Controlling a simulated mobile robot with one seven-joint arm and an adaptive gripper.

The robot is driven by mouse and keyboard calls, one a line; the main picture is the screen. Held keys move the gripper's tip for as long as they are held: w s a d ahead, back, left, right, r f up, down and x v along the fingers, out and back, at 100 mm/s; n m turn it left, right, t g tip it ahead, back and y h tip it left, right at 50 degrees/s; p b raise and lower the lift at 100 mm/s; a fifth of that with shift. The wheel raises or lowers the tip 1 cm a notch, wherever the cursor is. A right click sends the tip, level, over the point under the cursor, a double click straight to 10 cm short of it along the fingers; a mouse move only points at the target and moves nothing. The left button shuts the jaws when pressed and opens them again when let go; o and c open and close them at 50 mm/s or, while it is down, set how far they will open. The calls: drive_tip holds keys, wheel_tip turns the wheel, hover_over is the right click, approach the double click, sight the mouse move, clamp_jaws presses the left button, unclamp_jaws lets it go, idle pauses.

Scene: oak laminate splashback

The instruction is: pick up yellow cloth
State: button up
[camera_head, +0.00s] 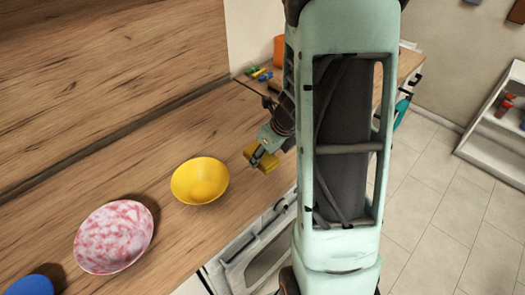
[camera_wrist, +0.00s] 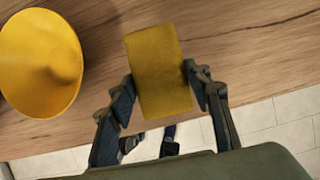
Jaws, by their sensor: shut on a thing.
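The yellow cloth (camera_wrist: 158,72) is a small folded block between the two fingers of my gripper (camera_wrist: 158,88) in the wrist view. My gripper is shut on it, with a finger against each side. In the head view the yellow cloth (camera_head: 262,158) shows at the end of my gripper (camera_head: 264,157), over the front edge of the wooden counter. I cannot tell whether the cloth is clear of the counter top. My own arm hides part of the counter to the right.
A yellow bowl (camera_head: 200,181) stands close left of my gripper; it also shows in the wrist view (camera_wrist: 38,62). A red-and-white bowl (camera_head: 113,237) and a blue item (camera_head: 30,285) are farther left. Small coloured items (camera_head: 259,73) lie at the back. The wooden counter (camera_head: 140,165) is clear between.

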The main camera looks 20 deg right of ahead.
sight(266, 162)
drive_tip(key=r, duration=0.1)
drive_tip(key=s+r+p, duration=0.2)
drive_tip(key=shift+s+a+r, duration=0.15)
drive_tip(key=shift+a+r, duration=0.1)
drive_tip(key=shift+r, duration=0.1)
drive_tip(key=s+a+r+b, duration=0.1)
drive_tip(key=s+a+r, duration=0.1)
drive_tip(key=s, duration=0.6)
drive_tip(key=shift+s+r, duration=0.3)
drive_tip(key=shift+r, duration=0.15)
drive_tip(key=o, duration=0.6)
drive_tip(key=c, duration=0.5)
drive_tip(key=shift+w, duration=0.1)
